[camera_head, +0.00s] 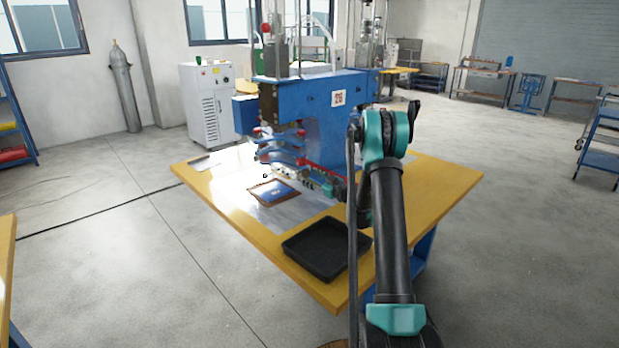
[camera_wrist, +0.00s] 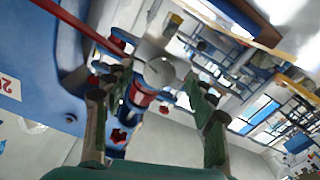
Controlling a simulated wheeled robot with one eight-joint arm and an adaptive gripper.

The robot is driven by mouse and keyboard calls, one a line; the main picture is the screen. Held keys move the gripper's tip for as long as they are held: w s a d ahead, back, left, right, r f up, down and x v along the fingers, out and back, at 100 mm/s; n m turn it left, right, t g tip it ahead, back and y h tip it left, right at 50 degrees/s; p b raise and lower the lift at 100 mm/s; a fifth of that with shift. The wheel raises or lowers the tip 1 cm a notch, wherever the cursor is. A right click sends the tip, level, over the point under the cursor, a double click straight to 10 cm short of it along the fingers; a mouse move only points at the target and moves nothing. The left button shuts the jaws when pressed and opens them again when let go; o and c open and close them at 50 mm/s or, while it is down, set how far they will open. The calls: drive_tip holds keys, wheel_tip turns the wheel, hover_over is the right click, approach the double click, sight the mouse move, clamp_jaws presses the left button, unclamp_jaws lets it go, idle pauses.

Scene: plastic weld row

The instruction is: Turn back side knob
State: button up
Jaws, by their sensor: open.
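The blue welding machine (camera_head: 340,125) stands at the back of the yellow table; its blue side fills the left of the wrist view (camera_wrist: 62,70). My gripper (camera_wrist: 155,88) is open in the wrist view, one finger at each side. A round grey, knob-like part (camera_wrist: 160,73) shows between and beyond the fingertips, above a red and blue part (camera_wrist: 140,97). I cannot tell for sure that it is the back side knob, nor how near it is.
A black tray (camera_head: 328,250) lies near the front of the yellow table (camera_head: 445,185). A flat blue and brown piece (camera_head: 274,193) lies left of it. Metal machine arms (camera_head: 275,150) jut out over the table. A white cabinet (camera_head: 208,105) stands behind.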

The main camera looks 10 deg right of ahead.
drive_tip(key=shift+w+a, duration=0.45)
drive_tip(key=shift+w, duration=0.15)
drive_tip(key=shift+c, duration=0.5)
drive_tip(key=c, duration=1)
drive_tip(key=shift+c, duration=0.2)
drive_tip(key=shift+m, duration=0.3)
drive_tip(key=shift+s+m, duration=0.1)
drive_tip(key=shift+m, duration=2.6)
drive_tip(key=o, duration=1.1)
